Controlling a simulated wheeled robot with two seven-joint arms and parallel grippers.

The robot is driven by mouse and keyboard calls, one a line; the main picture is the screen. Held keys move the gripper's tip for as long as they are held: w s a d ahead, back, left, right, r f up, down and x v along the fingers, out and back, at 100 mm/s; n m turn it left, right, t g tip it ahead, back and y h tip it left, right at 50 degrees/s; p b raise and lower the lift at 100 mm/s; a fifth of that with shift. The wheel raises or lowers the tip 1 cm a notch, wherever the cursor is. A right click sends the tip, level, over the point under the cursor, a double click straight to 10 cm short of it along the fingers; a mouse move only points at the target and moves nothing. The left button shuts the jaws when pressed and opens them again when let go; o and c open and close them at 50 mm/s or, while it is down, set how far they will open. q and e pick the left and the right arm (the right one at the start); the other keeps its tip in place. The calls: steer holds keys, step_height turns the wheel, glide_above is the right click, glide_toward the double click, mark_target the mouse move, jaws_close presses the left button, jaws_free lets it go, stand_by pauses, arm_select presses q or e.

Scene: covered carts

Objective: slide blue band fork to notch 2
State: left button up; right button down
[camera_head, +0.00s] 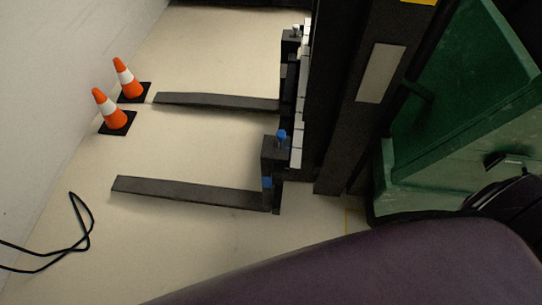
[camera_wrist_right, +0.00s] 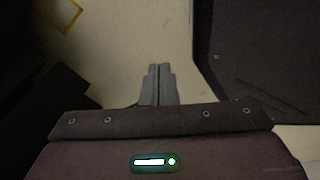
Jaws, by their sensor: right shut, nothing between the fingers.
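The blue band fork (camera_head: 190,192) is the nearer of two dark forks in the head view, its tip pointing left. Its blue band (camera_head: 267,182) is at the heel, and a blue knob (camera_head: 281,135) stands on top of its dark hanger block (camera_head: 274,150). The block hangs on the carriage bar (camera_head: 297,125), which carries a row of white plates. I cannot make out notch numbers. My right gripper (camera_wrist_right: 160,70) is shut and empty in the right wrist view, over pale floor, apart from the fork. It does not show in the head view. My left gripper is not in view.
A second fork (camera_head: 215,102) lies farther back with a white knob (camera_head: 295,32). Two orange cones (camera_head: 115,112) stand by the wall at left. A black cable (camera_head: 78,235) lies on the floor. The dark mast (camera_head: 345,110) and green truck body (camera_head: 465,100) fill the right.

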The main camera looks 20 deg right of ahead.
steer(key=w+a+r+n+t+h, duration=0.1)
steer(key=w+r+n+t, duration=0.2)
steer(key=w+r+n, duration=0.55)
steer(key=w+a+r+n+t+h, duration=0.1)
steer(key=w+r+n+t, duration=0.35)
steer(key=w, duration=0.65)
steer(key=w+a+r+n+t+h, duration=0.1)
steer(key=w+a+r+n+t, duration=0.15)
steer(key=r+n, duration=0.6)
steer(key=w+a+r+n+t+h, duration=0.1)
steer(key=w+a+r+n, duration=0.3)
steer(key=r, duration=0.7)
steer(key=shift+n, duration=0.45)
steer(key=x, duration=0.4)
steer(key=d+b+x, duration=0.1)
steer(key=x, duration=0.3)
steer(key=d+r+b+x, duration=0.1)
steer(key=x, duration=0.3)
steer(key=shift+w+d, duration=0.15)
steer(key=shift+w, duration=0.35)
